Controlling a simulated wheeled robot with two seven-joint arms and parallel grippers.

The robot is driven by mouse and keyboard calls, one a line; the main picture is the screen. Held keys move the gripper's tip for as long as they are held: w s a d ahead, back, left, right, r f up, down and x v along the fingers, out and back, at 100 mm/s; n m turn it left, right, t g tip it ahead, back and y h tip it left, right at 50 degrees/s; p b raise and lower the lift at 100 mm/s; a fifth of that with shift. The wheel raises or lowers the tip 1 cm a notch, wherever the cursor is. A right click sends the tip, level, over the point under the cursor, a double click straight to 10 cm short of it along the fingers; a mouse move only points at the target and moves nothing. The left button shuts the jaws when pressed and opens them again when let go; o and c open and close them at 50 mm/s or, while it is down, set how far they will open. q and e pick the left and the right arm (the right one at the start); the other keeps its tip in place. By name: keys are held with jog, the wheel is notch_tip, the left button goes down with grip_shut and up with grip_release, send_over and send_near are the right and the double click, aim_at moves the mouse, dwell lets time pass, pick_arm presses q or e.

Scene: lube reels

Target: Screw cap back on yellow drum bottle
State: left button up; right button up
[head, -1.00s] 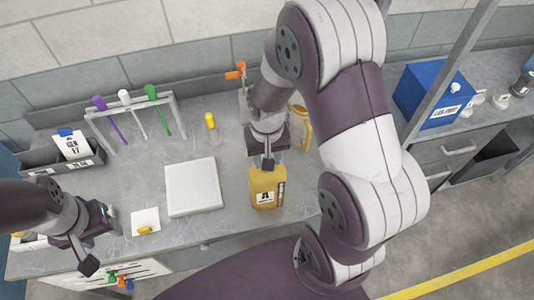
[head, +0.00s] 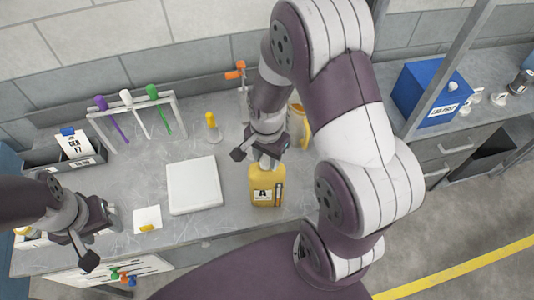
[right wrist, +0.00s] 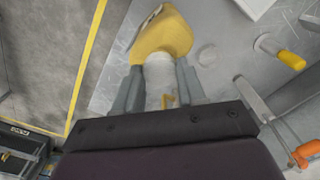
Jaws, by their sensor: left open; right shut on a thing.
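The yellow drum bottle (head: 267,190) stands upright near the front edge of the bench, its dark-marked label facing me. My right gripper (head: 264,160) is directly above its top. In the right wrist view the bottle (right wrist: 165,35) lies just beyond the fingertips. There my right gripper (right wrist: 160,75) is shut on a pale, whitish round piece (right wrist: 158,72), which looks like the cap, at the bottle's neck. Whether its thread is engaged is hidden. My left gripper (head: 97,238) is open and empty over the left front of the bench.
A white square pad (head: 193,186) lies left of the bottle. A small yellow piece (head: 147,228) lies on a white card (head: 148,216). A yellow-topped dropper (head: 211,121), a rack (head: 130,113) with coloured-handled tools and a yellow-and-white jug (head: 299,125) stand behind. A blue box (head: 432,93) is right.

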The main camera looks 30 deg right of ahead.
jog(key=shift+r+m, duration=0.1)
jog(key=shift+m, duration=1.4)
